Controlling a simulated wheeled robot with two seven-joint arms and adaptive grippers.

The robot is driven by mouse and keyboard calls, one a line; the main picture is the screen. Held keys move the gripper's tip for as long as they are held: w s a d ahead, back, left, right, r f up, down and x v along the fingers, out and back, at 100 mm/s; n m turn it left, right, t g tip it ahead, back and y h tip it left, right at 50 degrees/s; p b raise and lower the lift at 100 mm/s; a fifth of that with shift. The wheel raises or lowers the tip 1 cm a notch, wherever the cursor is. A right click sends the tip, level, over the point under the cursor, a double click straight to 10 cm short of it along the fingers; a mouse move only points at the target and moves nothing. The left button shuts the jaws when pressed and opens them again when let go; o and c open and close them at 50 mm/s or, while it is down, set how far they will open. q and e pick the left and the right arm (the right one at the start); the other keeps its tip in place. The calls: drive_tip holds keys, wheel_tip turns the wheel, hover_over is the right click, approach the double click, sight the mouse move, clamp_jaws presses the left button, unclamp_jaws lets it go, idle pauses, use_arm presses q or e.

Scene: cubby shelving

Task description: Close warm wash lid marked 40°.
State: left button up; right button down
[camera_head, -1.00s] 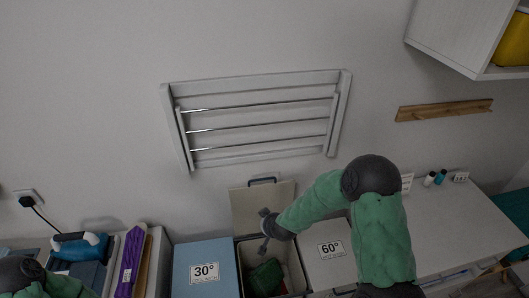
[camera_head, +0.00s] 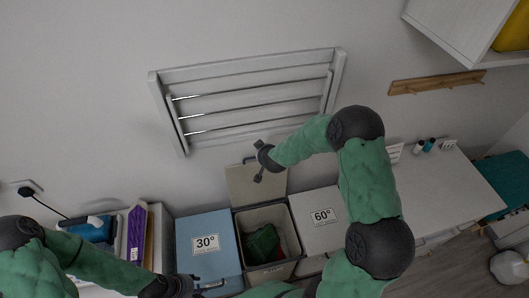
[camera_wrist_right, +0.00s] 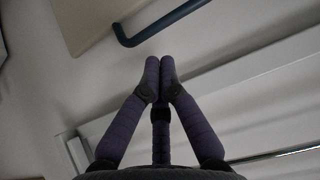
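The middle bin (camera_head: 281,270) stands open between the bins marked 30° and 60°, with green and dark red cloth inside. Its beige lid (camera_head: 245,190) is raised against the wall, and no 40° mark shows on it. The lid's dark handle (camera_wrist_right: 160,26) is at the lid's edge in the right wrist view. My right gripper (camera_wrist_right: 160,62) has its fingertips together with nothing between them, just short of the handle in that picture. In the head view it hangs near the lid's upper edge. My left gripper (camera_head: 190,286) is low by the 30° bin's front; its fingers are unclear.
The blue 30° lid (camera_head: 205,260) and white 60° lid (camera_head: 322,238) are down on either side. A slatted wall rack (camera_head: 245,98) is above the raised lid. An iron (camera_head: 88,230) and a purple item (camera_head: 136,232) are at the left. The right worktop is mostly clear.

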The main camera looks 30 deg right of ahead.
drive_tip(key=shift+x, duration=2.4)
